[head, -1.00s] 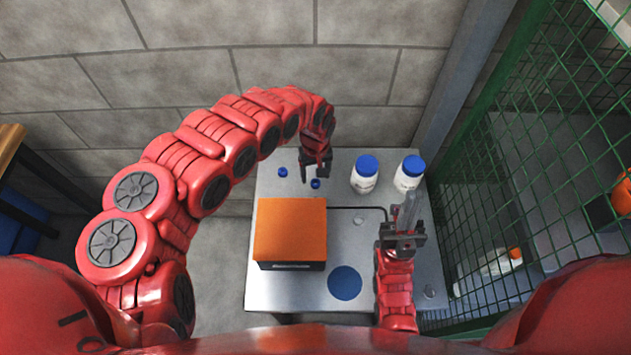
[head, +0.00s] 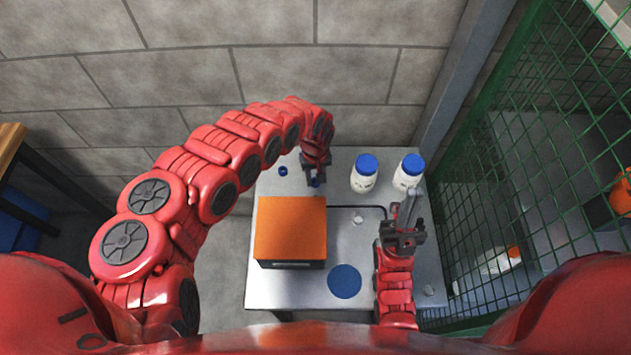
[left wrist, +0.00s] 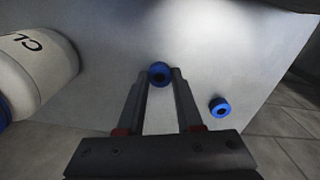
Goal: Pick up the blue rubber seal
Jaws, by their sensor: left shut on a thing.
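Two small blue rubber seals are at the far side of the grey table. My left gripper (head: 315,180) is low over the table with its fingers on one blue seal (left wrist: 159,74), which sits between the two fingertips in the left wrist view. In the head view this seal is mostly hidden by the fingers. The other blue seal (head: 283,171) lies free to the left, and it also shows in the left wrist view (left wrist: 219,107). My right gripper (head: 407,215) is at the right side of the table, pointing away from me; its jaws are too unclear to read.
Two white bottles with blue caps (head: 364,180) (head: 406,178) stand right of my left gripper. An orange-topped box (head: 290,228) stands in front of it. A blue disc (head: 344,281) lies near the table's front. Green mesh (head: 520,150) borders the right side.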

